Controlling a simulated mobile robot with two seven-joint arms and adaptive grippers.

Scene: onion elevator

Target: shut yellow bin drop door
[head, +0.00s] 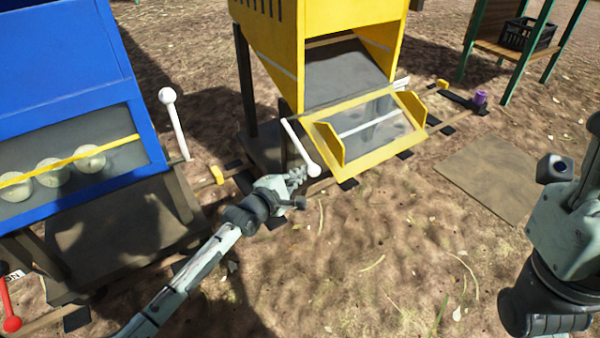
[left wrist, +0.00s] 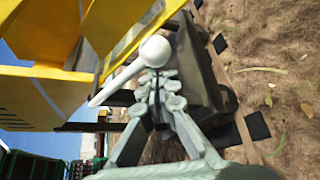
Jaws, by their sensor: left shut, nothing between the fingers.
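The yellow bin (head: 345,60) stands at the top middle of the head view. Its drop door (head: 375,152), yellow-framed with a clear panel, hangs open and slopes down toward me. A white lever with a round knob (head: 313,169) sits at the door's left side; the knob also shows in the left wrist view (left wrist: 155,51). My left gripper (head: 297,175) is shut and empty, with its fingertips close beside the knob. In the left wrist view the fingertips (left wrist: 160,78) are just below the knob; I cannot tell whether they touch.
A blue bin (head: 150,110) with a yellow bar and several pale balls stands at left, with its own white lever (head: 170,100) beside it. A black crate (head: 527,35) sits on a stand at top right. Bare ground lies in front of the yellow bin.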

